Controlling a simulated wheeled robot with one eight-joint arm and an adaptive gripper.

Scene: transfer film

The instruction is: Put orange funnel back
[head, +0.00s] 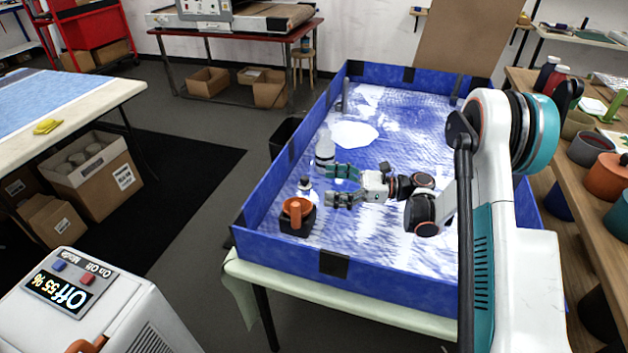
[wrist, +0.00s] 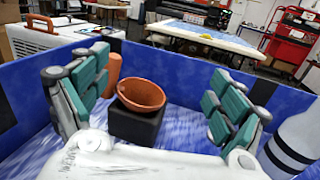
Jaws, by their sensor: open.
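The orange funnel (head: 291,205) sits mouth up in a black block (head: 294,226) near the front left corner of the blue-walled tray (head: 275,247). In the wrist view, the funnel (wrist: 141,92) shows its round open mouth above the black block (wrist: 135,126), between and beyond my fingers. An orange upright cylinder (wrist: 112,68) stands behind it, partly hidden. My gripper (head: 343,186) is open and empty, with teal-padded fingers pointing left. It is up and to the right of the funnel in the head view, apart from it. The wrist view shows my gripper (wrist: 160,88) spread wide.
A white bottle (head: 325,148) stands beside my upper finger; it appears at the right edge of the wrist view (wrist: 299,140). Tray walls rise close behind the funnel. A white machine (head: 125,312) stands outside.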

